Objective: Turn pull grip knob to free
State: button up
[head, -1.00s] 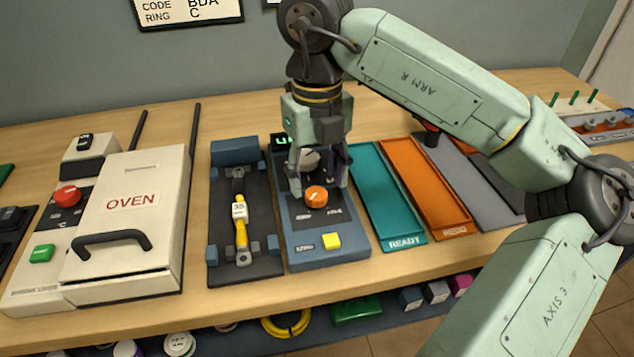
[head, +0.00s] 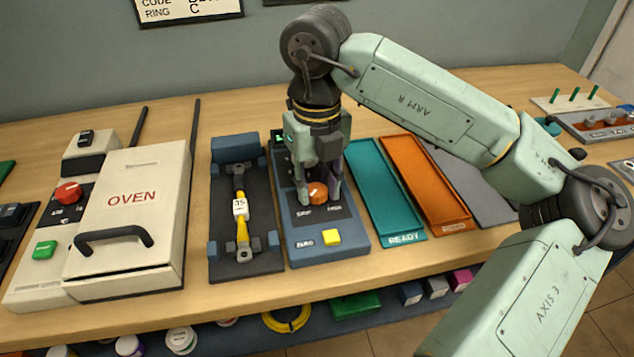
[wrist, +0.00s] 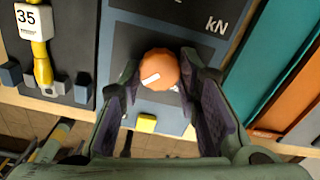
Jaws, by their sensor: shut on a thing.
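The orange round knob (head: 318,193) sits on the blue-grey control unit (head: 345,252), above the labels, which seem to read GRIP on the left and FREE on the right. My gripper (head: 319,190) points down at the knob, with a finger on each side, shut on it. In the wrist view the knob (wrist: 160,70) is between the fingers, and its white mark lies left of centre, on the side towards GRIP. A yellow button (head: 331,237) is in front of the knob. My gripper covers most of the unit's display.
A dark fixture holding a yellow piece tagged 35 (head: 240,215) stands close on the left, with the oven (head: 130,210) beyond it. The teal tray (head: 385,200) and orange tray (head: 425,190) lie to the right. The table's front edge is near.

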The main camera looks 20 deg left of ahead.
jog(key=c, duration=0.4)
jog(key=shift+c, duration=0.2)
jog(key=shift+f+n+b, duration=0.1)
jog(key=shift+n+b, duration=0.3)
jog(key=shift+b, duration=0.05)
jog(key=n+b, duration=0.2)
jog(key=shift+n, duration=0.4)
jog(key=n+b, duration=0.2)
jog(key=n, duration=0.2)
jog(key=shift+n, duration=0.3)
jog(key=n+b, duration=0.1)
jog(key=n, duration=0.4)
jog(key=shift+w, duration=0.1)
jog(key=n+b, duration=0.1)
jog(key=n, duration=0.3)
jog(key=shift+n, duration=0.3)
